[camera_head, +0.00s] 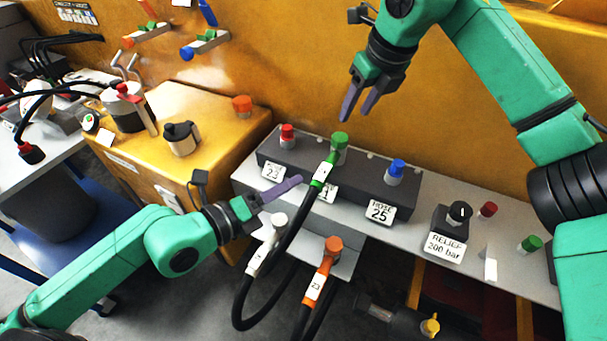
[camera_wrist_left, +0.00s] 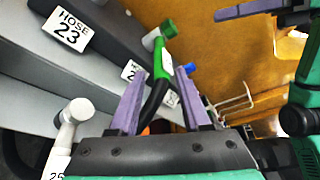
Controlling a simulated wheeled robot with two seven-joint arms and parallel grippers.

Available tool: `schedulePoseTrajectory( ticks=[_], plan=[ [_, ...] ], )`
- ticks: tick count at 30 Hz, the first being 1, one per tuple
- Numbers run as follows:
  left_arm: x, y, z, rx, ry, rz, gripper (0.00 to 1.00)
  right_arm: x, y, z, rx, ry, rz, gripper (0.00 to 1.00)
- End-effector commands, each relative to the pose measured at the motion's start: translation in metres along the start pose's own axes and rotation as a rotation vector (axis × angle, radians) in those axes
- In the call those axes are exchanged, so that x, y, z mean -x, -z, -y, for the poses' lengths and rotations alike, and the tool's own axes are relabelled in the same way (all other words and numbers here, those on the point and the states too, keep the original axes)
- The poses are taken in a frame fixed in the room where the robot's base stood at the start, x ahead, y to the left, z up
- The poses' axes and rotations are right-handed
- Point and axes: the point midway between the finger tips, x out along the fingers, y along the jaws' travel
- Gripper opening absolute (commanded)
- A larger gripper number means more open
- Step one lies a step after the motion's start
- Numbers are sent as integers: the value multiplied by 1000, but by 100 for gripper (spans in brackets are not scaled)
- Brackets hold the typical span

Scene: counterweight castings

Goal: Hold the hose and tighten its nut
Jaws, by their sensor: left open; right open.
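A black hose (camera_head: 293,222) with a green collar (camera_head: 322,172) and a green nut (camera_head: 340,139) reaches up to the middle port of the dark block. The nut (camera_wrist_left: 167,28) also shows in the left wrist view. My left gripper (camera_head: 296,184) is open beside the hose, just below the collar. In the left wrist view its purple fingers (camera_wrist_left: 160,85) lie on either side of the hose in the picture; contact cannot be told. My right gripper (camera_head: 357,110) is open and empty, above the green nut and apart from it.
The dark block (camera_head: 290,157) also carries a red cap (camera_head: 287,132) and a blue cap (camera_head: 396,168). Hoses with a white end (camera_head: 277,222) and an orange end (camera_head: 332,246) hang in front. A relief knob (camera_head: 459,212) stands to the right. The yellow wall (camera_head: 440,120) is close behind.

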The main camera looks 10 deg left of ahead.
Motion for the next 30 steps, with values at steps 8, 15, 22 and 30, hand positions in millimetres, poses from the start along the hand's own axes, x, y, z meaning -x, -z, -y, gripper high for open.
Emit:
schedulePoseTrajectory(
  ticks=[8,15,22,30],
  plan=[
    [-44,-2,2,1,6,4,48,0,0,0,0,0,0,50],
    [-100,-1,2,1,4,1,48,0,0,0,0,0,0,50],
    [-135,0,1,-1,3,-1,48,0,0,0,0,0,0,50],
    [-139,0,1,-2,2,-2,48,0,0,0,0,0,0,50]
  ],
)
